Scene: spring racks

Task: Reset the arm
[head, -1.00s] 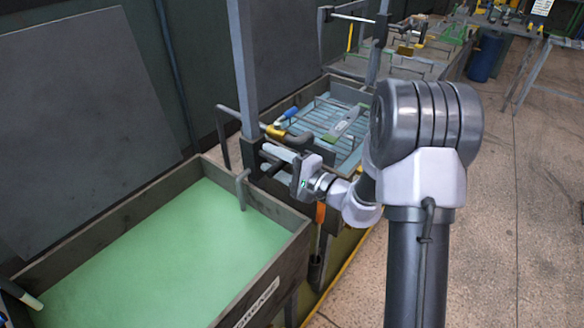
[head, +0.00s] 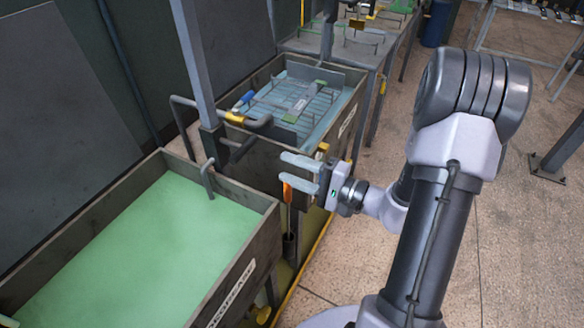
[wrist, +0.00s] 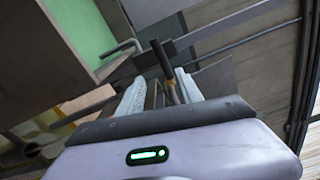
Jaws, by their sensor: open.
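My gripper (head: 302,174) is in the middle of the head view, at the end of my arm, which reaches in from the right. Its two pale fingers are apart, with nothing seen held between them. It points left, in front of the gap between the two tanks and above an orange-handled tool (head: 289,190) hanging there. In the wrist view, the fingers (wrist: 166,95) reach forward, and dark pipes and a post show beyond them.
A tank of green liquid (head: 262,205) stands at lower left. A tank of blue liquid with a rack (head: 350,92) stands behind it. A grey upright post (head: 190,60) and bent pipes rise between them. Open floor (head: 520,220) lies to the right.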

